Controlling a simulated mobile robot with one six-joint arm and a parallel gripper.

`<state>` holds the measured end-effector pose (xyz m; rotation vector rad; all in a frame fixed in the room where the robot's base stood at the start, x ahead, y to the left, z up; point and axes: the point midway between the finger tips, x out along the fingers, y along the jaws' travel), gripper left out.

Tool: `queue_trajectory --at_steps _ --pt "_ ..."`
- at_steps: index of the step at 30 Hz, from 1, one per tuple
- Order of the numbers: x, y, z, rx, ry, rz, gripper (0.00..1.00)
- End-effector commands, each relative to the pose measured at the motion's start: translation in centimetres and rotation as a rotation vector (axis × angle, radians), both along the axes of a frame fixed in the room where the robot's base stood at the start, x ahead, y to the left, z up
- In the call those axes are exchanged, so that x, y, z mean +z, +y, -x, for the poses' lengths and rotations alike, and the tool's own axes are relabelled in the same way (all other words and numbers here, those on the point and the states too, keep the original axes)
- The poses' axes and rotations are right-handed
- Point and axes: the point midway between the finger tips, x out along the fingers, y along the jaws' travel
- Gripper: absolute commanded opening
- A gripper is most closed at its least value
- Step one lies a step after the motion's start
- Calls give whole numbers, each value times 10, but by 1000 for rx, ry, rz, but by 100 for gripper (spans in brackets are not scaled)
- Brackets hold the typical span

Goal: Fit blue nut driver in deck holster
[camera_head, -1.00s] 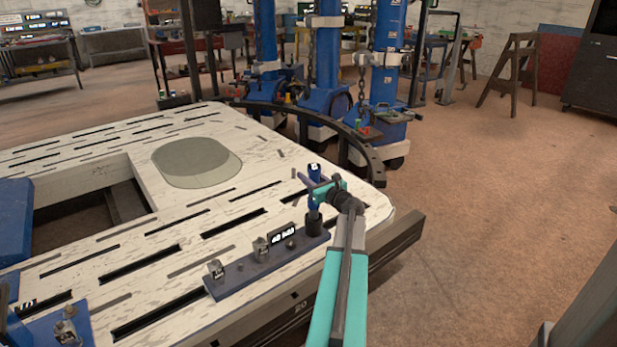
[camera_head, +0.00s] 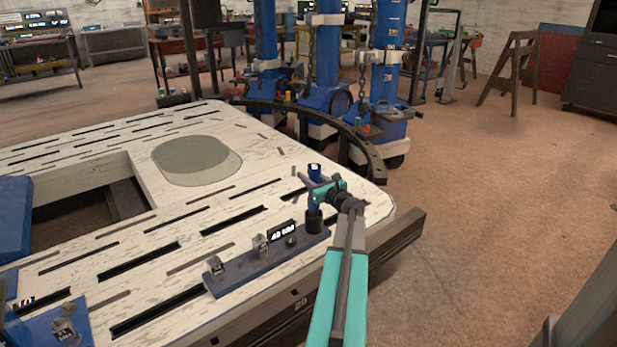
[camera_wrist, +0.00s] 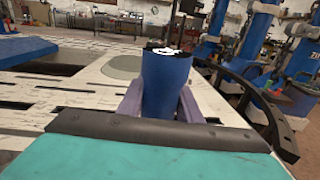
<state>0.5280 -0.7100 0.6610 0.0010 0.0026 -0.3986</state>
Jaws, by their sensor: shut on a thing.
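The blue nut driver (camera_head: 314,171) stands upright between the purple fingers of my gripper (camera_head: 318,187). In the wrist view its thick blue handle (camera_wrist: 166,85) fills the space between the fingers, with a black and white marking at its top. My gripper (camera_wrist: 160,103) is shut on the handle. Below it is a black round cup (camera_head: 314,224), which looks like the holster, at the right end of a blue strip (camera_head: 265,267) on the deck. The driver's lower part meets the cup's mouth; how deep it sits is hidden.
The strip also carries metal clips (camera_head: 260,244) and a small black label (camera_head: 283,230). The pale slotted deck (camera_head: 120,235) has a large rectangular opening. A curved black rail (camera_head: 350,135) and blue columns (camera_head: 388,70) stand behind. Open floor (camera_head: 490,210) lies to the right.

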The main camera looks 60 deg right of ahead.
Motion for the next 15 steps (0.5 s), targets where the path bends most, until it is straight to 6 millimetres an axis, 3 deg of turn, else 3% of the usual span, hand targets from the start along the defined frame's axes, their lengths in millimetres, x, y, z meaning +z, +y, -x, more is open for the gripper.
queue_trajectory --at_steps 15 --pt "-7 0 0 0 -3 0 0"
